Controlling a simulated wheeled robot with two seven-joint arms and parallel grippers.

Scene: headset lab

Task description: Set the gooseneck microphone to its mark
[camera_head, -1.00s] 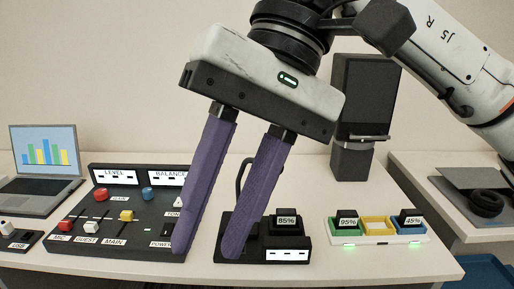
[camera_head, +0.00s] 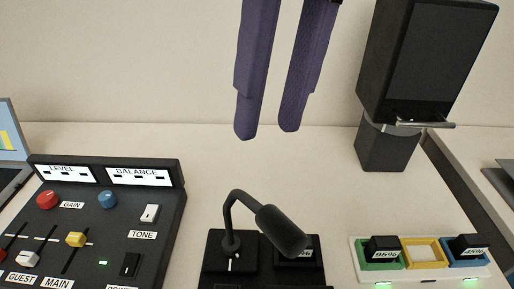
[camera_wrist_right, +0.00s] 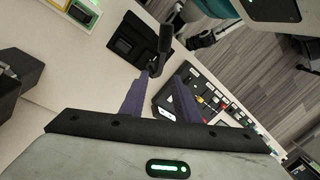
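The black gooseneck microphone (camera_head: 283,232) stands on a dark base in the lower middle of the head view. Its curved neck rises from the base's left part, and its head points down to the right. A white line shows on the base by the neck's foot. It also shows in the right wrist view (camera_wrist_right: 164,42), beyond the fingertips. My right gripper (camera_head: 267,132) has purple fingers apart and empty, above the microphone in the picture. In the right wrist view its fingers (camera_wrist_right: 158,80) are apart. A white housing with a green light (camera_wrist_right: 285,10), probably my left gripper's, is cut off, its fingers unseen.
A mixing console (camera_head: 125,225) with knobs and sliders lies left of the microphone. A charging tray (camera_head: 424,268) with black blocks lies right. A black speaker (camera_head: 425,60) stands behind right. The table behind the microphone is clear.

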